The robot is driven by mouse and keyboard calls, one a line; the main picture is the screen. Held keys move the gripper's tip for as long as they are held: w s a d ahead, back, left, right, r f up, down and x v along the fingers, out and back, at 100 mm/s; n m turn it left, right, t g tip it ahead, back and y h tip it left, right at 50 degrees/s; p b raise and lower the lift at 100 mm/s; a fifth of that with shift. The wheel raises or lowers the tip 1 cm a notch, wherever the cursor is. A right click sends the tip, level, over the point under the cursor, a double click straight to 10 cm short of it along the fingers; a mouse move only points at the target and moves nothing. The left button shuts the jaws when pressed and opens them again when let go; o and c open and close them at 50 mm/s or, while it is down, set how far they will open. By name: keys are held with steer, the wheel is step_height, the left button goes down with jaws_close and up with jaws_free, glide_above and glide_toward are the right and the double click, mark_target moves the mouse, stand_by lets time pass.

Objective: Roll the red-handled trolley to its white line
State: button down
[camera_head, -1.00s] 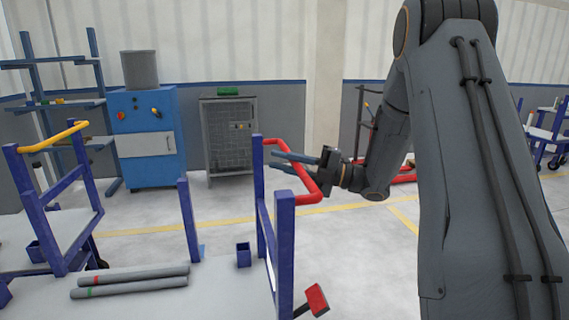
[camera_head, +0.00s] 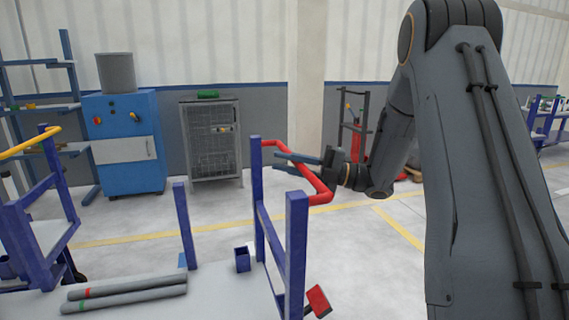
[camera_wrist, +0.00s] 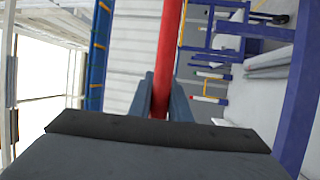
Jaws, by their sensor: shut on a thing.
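The trolley has a red handle (camera_head: 318,188) on blue posts (camera_head: 296,235) and a pale deck (camera_head: 225,290). Two grey pipes (camera_head: 130,284) with red and green bands lie side by side on the deck. A red pedal-like part (camera_head: 317,300) sticks out low at the trolley's right end. My gripper (camera_head: 276,162) is shut on the handle's bar, with its fingers on either side of it. The red bar also runs between the fingers in the wrist view (camera_wrist: 168,50). The trolley's wheels are hidden, and I see no white line on the floor.
A yellow-handled trolley (camera_head: 35,215) stands close at the left. A blue cabinet (camera_head: 125,150), a grey mesh cabinet (camera_head: 211,140) and a blue rack (camera_head: 50,110) stand along the wall. Yellow lines (camera_head: 150,235) cross open floor behind the trolley. Another blue trolley (camera_head: 545,125) is far right.

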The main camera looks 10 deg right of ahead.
steer(key=c, duration=1.6)
jaws_free()
steer(key=shift+d, duration=0.4)
steer(key=shift+c, duration=0.2)
steer(key=shift+a, duration=0.15)
steer(key=v, duration=0.8)
steer(key=shift+b, duration=0.3)
steer(key=shift+a, duration=0.1)
